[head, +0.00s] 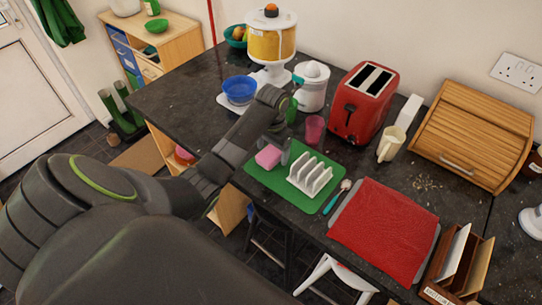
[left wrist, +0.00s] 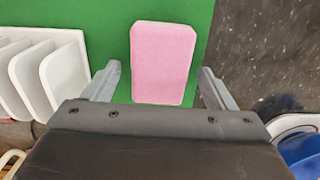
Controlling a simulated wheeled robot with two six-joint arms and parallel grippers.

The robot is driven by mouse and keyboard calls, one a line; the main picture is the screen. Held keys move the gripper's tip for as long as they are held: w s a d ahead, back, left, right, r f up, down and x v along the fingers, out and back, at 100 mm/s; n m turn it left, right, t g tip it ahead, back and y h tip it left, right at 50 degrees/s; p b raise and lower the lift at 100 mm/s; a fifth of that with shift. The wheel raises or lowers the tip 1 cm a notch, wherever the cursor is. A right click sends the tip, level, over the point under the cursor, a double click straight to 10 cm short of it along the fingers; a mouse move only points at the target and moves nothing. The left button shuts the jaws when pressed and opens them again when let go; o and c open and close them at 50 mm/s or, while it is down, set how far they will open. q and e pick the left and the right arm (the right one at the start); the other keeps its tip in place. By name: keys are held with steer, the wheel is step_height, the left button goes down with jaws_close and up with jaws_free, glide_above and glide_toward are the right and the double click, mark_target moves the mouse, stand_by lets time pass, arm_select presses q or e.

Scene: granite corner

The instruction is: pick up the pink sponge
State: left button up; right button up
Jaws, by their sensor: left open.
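The pink sponge (head: 268,156) lies on the green mat (head: 257,175) on the dark counter, left of the white toast rack (head: 310,174). In the left wrist view the sponge (left wrist: 163,62) is a pink rounded block with its near end between the fingers. My left gripper (head: 281,141) is just behind the sponge in the head view, partly hidden by its own arm. In the left wrist view my left gripper (left wrist: 158,82) is open, with one finger on each side of the sponge and a gap to both. My right gripper is not in view.
A pink cup (head: 314,129), a red toaster (head: 363,103) and a white juicer (head: 312,87) stand behind the mat. A blue bowl (head: 239,90) is at the back left. A spoon (head: 337,196) and a red cloth (head: 385,228) lie to the right.

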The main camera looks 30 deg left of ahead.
mark_target(272, 151)
arm_select(q)
steer(key=shift+r, duration=0.1)
steer(key=shift+c, duration=1.3)
steer(key=c, duration=0.8)
steer(key=shift+r, duration=0.35)
step_height(272, 151, up, 5)
steer(key=shift+r, duration=0.2)
step_height(272, 151, up, 2)
steer(key=shift+r+p, duration=0.1)
steer(key=shift+p, duration=1.15)
steer(key=shift+r+p, duration=0.85)
steer(key=shift+p, duration=0.1)
